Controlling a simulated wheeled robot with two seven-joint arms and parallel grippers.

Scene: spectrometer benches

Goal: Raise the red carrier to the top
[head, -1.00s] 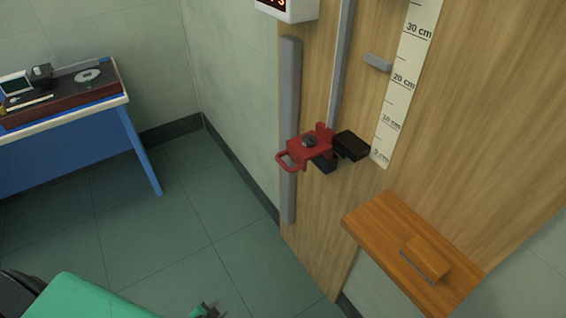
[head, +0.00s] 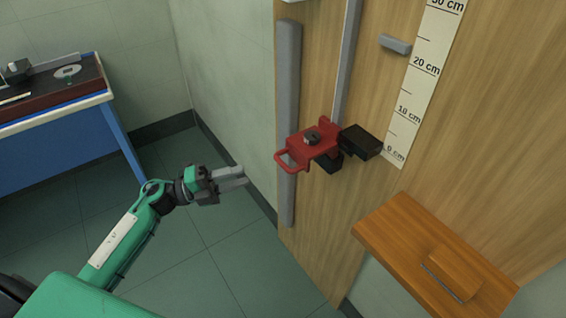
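The red carrier (head: 314,147) sits low on the vertical grey rail (head: 346,65) of the wooden board, near the 0 cm end of the scale (head: 421,85). It has a loop handle at its left and a dark knob on top. Black blocks (head: 361,141) sit beside and under it. My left gripper (head: 243,178) is to the left of the carrier, apart from it, with its fingers pointing toward the board. The fingers look close together, and I cannot tell whether there is a gap between them. My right gripper is not in view.
A grey vertical bar (head: 288,120) runs along the board's left edge. A grey peg (head: 395,44) sticks out above the carrier. A wooden shelf (head: 393,225) with a small block (head: 454,272) juts out at lower right. A blue bench (head: 65,138) stands at left.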

